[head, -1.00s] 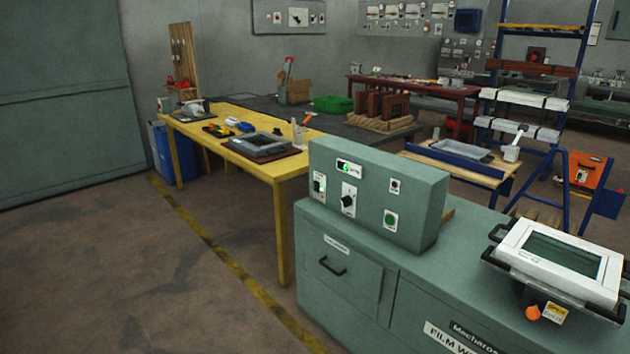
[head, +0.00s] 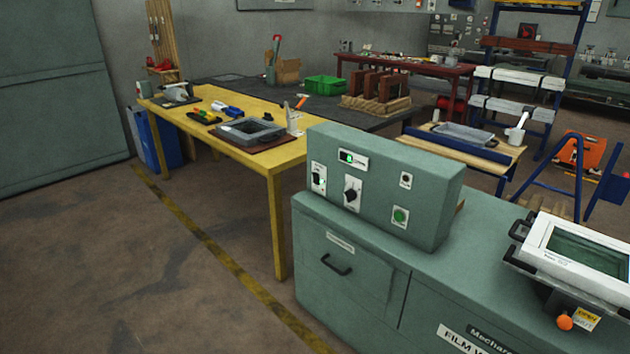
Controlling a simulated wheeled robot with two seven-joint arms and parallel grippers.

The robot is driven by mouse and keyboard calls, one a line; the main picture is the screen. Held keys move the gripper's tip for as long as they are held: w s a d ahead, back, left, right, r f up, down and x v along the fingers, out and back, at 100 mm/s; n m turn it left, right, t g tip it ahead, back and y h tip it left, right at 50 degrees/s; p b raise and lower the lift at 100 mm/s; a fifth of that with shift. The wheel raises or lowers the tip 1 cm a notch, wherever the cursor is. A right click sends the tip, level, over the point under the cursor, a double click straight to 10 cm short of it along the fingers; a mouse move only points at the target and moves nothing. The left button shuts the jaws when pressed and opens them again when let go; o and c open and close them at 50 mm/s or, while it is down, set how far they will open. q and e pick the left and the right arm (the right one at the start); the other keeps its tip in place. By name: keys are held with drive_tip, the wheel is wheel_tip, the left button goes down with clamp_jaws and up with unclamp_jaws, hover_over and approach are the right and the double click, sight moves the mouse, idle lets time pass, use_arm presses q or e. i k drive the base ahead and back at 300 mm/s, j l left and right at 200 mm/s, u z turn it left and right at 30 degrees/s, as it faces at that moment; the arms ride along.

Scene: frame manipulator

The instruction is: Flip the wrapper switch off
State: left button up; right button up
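The film wrapper is a grey-green cabinet (head: 345,312) with a control box (head: 430,182) on its top. On the box's front face are a black toggle switch on a white plate (head: 318,178), a small display with a green light (head: 353,159), a black rotary knob (head: 351,194), a green button (head: 400,216) and a small round control (head: 406,180). The toggle's exact position is too small to tell. A white framed device with a dark green window (head: 580,255) sits at the right end of the cabinet top. Neither gripper is in view.
A yellow workbench (head: 275,165) with a tray and tools stands behind the cabinet. A blue-framed rack (head: 560,100) and a small wooden table (head: 470,172) stand at the back right. The floor (head: 120,270) to the left is open, crossed by a yellow line.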

sight(316, 176)
drive_tip(key=i+j+u, duration=0.1)
drive_tip(key=i, duration=1)
drive_tip(key=i+j+u, duration=0.15)
drive_tip(key=i, duration=0.95)
drive_tip(key=j, duration=0.05)
